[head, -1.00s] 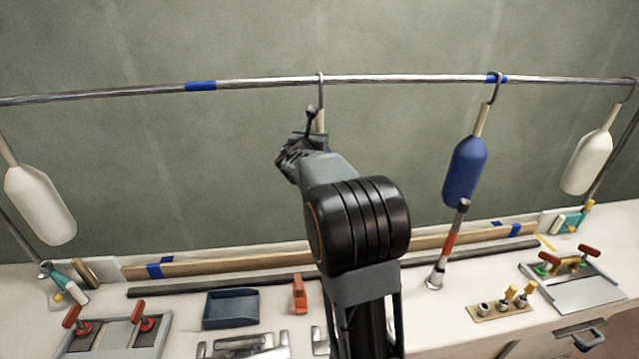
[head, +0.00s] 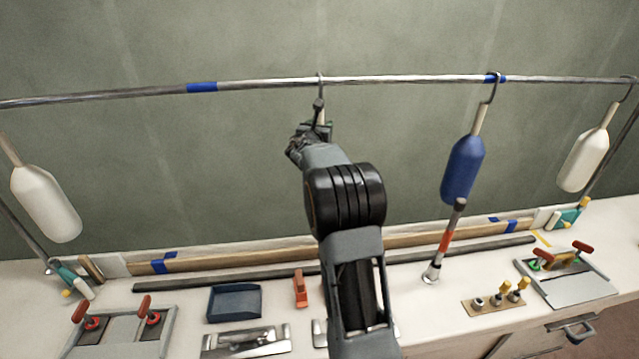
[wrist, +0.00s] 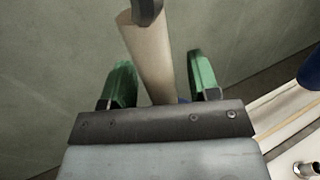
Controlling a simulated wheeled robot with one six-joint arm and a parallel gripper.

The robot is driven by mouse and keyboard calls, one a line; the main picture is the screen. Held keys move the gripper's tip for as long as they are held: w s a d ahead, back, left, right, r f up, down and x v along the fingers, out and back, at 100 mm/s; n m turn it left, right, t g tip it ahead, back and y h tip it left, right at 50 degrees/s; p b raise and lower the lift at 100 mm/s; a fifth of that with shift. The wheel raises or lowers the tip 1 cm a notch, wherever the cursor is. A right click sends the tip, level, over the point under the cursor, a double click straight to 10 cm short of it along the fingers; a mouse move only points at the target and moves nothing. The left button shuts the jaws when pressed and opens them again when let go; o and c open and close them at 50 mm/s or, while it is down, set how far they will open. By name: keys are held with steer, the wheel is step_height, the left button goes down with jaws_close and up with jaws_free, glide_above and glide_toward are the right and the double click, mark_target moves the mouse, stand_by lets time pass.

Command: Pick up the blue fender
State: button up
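A blue fender (head: 463,170) with a cream neck hangs from a hook on the rail, right of my arm. Another item hangs from the rail's middle hook. Its cream neck (wrist: 150,50) shows in the wrist view, with a sliver of blue (wrist: 183,100) below it; my arm hides its body in the head view. My gripper (head: 317,130) is at this neck. In the wrist view, its green fingers (wrist: 160,82) are apart, one on each side of the neck, with gaps visible. The blue body (wrist: 311,72) at the right edge there looks like the right-hand fender.
White fenders hang at the far left (head: 45,203) and far right (head: 583,160) of the rail (head: 420,78). The bench below carries a blue-grey tray (head: 234,303), an orange-striped rod (head: 445,243) standing upright, a holder with yellow-topped pieces (head: 495,303) and clamp fixtures.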

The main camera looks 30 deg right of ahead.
jaws_close()
stand_by(0.3)
steer(key=shift+r, duration=0.1)
